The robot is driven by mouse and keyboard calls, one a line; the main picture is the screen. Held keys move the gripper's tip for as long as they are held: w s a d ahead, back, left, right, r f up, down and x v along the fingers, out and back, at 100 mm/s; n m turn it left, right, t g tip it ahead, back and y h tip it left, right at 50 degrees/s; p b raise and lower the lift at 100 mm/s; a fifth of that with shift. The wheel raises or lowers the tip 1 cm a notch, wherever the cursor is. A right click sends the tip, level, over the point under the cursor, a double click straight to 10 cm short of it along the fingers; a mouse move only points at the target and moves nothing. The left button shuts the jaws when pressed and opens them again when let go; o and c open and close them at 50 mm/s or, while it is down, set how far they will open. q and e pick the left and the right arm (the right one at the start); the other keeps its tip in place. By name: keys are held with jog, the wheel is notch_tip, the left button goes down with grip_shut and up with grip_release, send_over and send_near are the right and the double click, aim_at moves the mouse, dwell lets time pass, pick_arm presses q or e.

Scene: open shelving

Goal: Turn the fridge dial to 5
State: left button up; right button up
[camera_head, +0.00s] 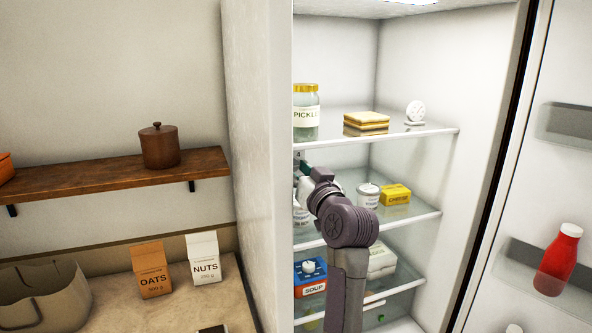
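The open fridge (420,60) fills the right half of the head view. A round white piece with spoke-like marks, which looks like the dial (415,111), stands at the right of the top shelf level; its setting is too small to read. One arm, which I take as my right, rises from the bottom into the fridge and bends left. Its gripper (305,172) is below the top shelf near the left wall edge, well apart from the dial. Its fingers are largely hidden, so open or shut is unclear. My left gripper is not in view.
The top glass shelf (435,132) holds a pickle jar (306,112) and a sandwich (366,120). Lower shelves hold a white tub (368,195), a yellow box (395,195) and a soup box (311,280). The open door (545,190) with a red bottle (559,260) is at right.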

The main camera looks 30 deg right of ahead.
jog(key=s+a+f, duration=0.1)
jog(key=s, duration=1)
jog(key=shift+s+a+f, duration=0.2)
jog(key=shift+s+a, duration=0.2)
